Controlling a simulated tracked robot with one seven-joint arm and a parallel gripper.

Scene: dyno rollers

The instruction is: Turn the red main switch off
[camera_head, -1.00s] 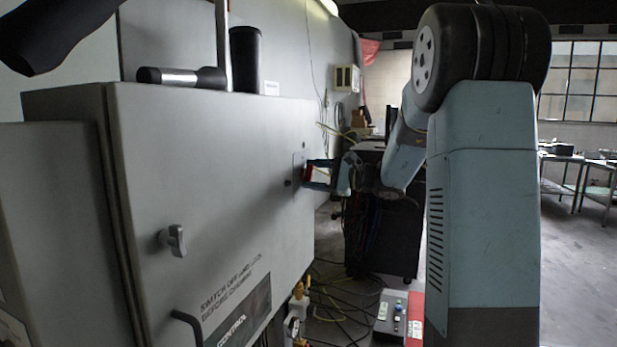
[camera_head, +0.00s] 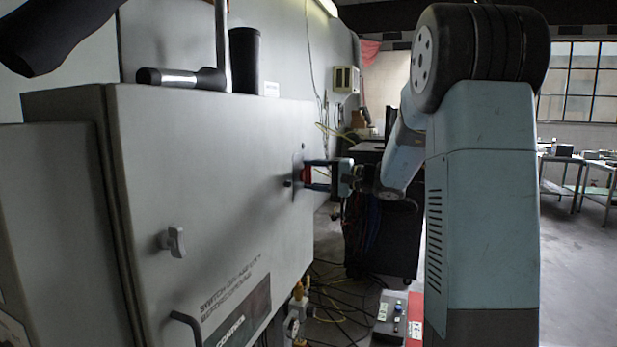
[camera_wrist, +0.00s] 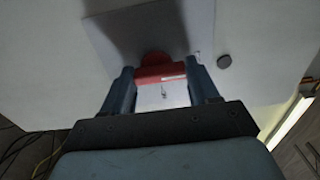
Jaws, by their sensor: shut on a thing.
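The red main switch (camera_wrist: 158,70) sits on a pale square plate (camera_wrist: 112,35) on the cabinet's front. In the wrist view its red handle lies across the space between my two fingers, with a white mark at its right end. My gripper (camera_head: 312,175) reaches the cabinet from the right. It is shut on the red handle, one finger at each end, as the wrist view also shows (camera_wrist: 162,78). In the head view only a bit of red (camera_head: 308,174) shows between the fingers; the rest of the switch is hidden.
The grey cabinet (camera_head: 215,170) has a small latch (camera_head: 173,242) and a black handle (camera_head: 186,325). A black cylinder (camera_head: 245,60) and a flashlight (camera_head: 180,77) are on top. Cables (camera_head: 335,305) lie on the floor below. A dark cart (camera_head: 400,235) stands behind my arm.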

